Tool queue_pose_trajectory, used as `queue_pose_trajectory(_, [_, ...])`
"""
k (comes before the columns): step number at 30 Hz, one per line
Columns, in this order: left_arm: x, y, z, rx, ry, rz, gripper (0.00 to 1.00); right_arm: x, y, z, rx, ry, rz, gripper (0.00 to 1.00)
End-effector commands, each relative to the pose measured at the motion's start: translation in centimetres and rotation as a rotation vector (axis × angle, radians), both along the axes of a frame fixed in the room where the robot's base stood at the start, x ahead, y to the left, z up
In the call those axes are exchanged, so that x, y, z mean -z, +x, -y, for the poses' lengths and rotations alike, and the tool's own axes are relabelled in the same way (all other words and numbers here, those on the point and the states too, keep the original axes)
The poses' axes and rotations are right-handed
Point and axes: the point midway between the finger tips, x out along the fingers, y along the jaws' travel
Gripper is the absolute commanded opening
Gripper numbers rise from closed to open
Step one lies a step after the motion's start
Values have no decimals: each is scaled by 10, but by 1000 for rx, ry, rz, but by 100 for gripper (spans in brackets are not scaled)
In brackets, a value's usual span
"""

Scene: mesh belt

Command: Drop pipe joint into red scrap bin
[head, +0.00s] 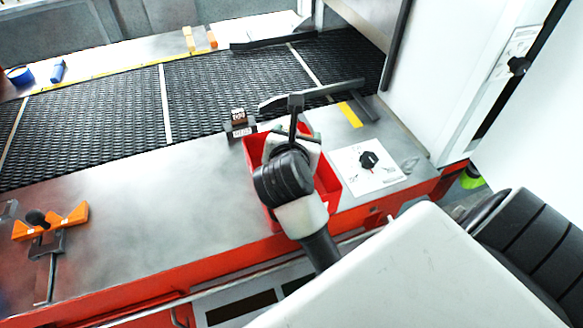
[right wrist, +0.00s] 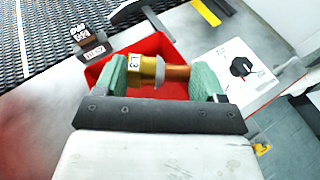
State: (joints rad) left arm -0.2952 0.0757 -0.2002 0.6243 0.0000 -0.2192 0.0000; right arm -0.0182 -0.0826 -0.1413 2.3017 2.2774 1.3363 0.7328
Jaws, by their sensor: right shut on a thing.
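The pipe joint (right wrist: 148,70), a brass fitting with a copper-coloured end and an "L3" label, lies crosswise between the green finger pads of my right gripper (right wrist: 166,80). The gripper is shut on it. The red scrap bin (head: 328,182) stands on the grey table ledge beside the belt. In the head view my right gripper (head: 291,138) is above the bin and hides much of its inside, and I cannot make out the joint there. In the right wrist view the red bin (right wrist: 152,46) shows behind and below the joint. My left gripper is not in view.
The black mesh belt (head: 110,105) runs behind the ledge. A small dark labelled block (head: 239,122) stands left of the bin, and a white plate with a black knob (head: 368,160) lies to its right. An orange fixture (head: 70,218) sits far left. The ledge between is clear.

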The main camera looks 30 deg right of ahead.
Motion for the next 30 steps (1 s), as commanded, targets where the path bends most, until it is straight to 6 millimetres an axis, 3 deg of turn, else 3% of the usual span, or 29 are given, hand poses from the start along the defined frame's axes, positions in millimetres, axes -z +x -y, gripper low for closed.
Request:
queue_pose_trajectory(4, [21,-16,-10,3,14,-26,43,22,0,0,-2,-3,0,40])
queue_pose_trajectory(9, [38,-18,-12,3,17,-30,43,42,0,0,0,-3,0,40])
queue_pose_trajectory(21, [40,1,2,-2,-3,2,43,47,0,0,0,-1,1,40])
queue_pose_trajectory(22, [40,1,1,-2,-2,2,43,47,0,0,0,-1,1,74])
queue_pose_trajectory(27, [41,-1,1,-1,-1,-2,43,47,0,0,0,-1,1,100])
queue_pose_trajectory(30, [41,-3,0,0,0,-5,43,47,0,0,0,-1,1,100])
